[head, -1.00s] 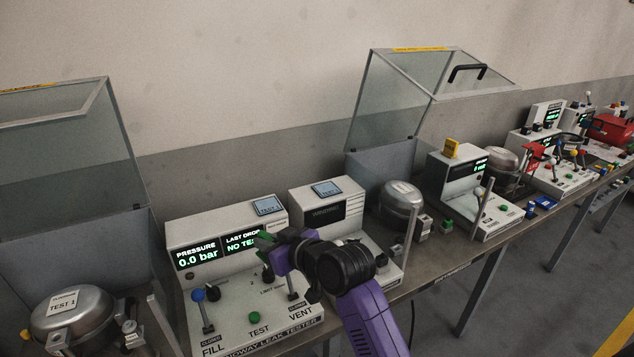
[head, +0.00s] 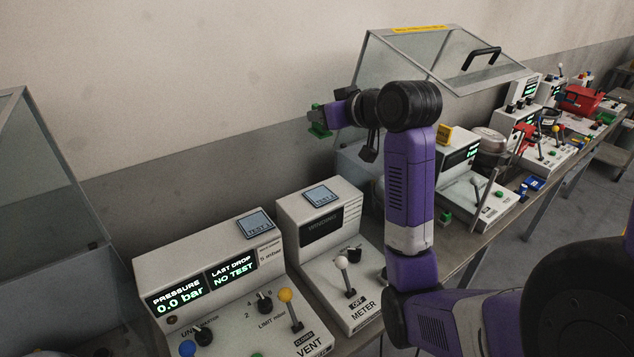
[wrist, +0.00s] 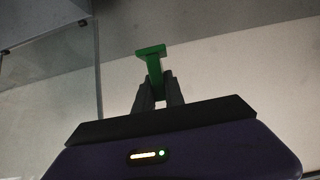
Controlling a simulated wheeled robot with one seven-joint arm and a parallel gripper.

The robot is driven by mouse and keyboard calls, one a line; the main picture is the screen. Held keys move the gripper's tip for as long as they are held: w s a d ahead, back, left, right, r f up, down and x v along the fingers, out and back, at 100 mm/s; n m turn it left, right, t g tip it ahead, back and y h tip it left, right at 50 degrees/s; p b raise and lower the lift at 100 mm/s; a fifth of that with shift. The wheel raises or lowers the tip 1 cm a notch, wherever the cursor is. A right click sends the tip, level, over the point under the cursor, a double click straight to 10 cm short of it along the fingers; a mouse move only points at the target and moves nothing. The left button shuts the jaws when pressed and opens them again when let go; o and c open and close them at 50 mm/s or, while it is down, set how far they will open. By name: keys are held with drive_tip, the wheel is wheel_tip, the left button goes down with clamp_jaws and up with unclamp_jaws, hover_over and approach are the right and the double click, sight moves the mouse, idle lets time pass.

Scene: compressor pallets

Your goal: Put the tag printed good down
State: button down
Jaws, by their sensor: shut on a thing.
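A green tag (head: 319,129) is at the end of my gripper (head: 328,115), high in front of the wall and above the testers. In the wrist view the tag (wrist: 151,53) stands up between the two dark fingertips of my gripper (wrist: 158,88), which are shut on its narrow lower part. Its top is a wider crosspiece. No print can be read on it from here. The tag touches nothing but the fingers.
Below stand the leak tester (head: 215,285), reading 0.0 bar and NO TEST, and the winding meter (head: 325,240); both carry upright levers. Glass hoods (head: 445,62) stand open at left and behind. More testers and a red box (head: 580,100) line the bench at right.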

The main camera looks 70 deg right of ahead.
wheel_tip(320, 180, down, 17)
drive_tip(key=shift+f, duration=0.15)
idle(0.5)
drive_tip(key=shift+f, duration=0.2)
drive_tip(key=c, duration=1.4)
unclamp_jaws()
drive_tip(key=shift+r, duration=0.1)
